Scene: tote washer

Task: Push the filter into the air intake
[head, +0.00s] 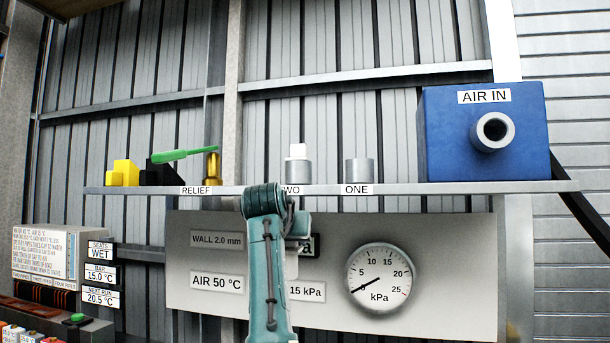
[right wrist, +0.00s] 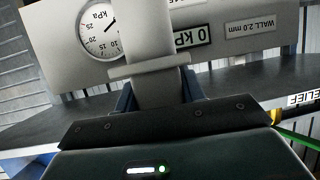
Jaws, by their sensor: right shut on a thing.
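The air intake is a blue box (head: 435,140) marked AIR IN, at the right end of the shelf. A grey ring-shaped port (head: 480,145) sticks out of its front. In the right wrist view, my right gripper (right wrist: 157,90) is shut on a pale, flanged piece (right wrist: 148,40), which looks like the filter. It is held in front of the grey panel, away from the intake. My left gripper is not in view.
On the shelf (head: 440,188) stand a grey cylinder (head: 358,172) at ONE, another (head: 297,172) with a white top at TWO, and a brass fitting (head: 212,168) at RELIEF. A green-handled item (head: 183,155) is beside it. A gauge (head: 380,278) is on the panel (head: 450,270) below.

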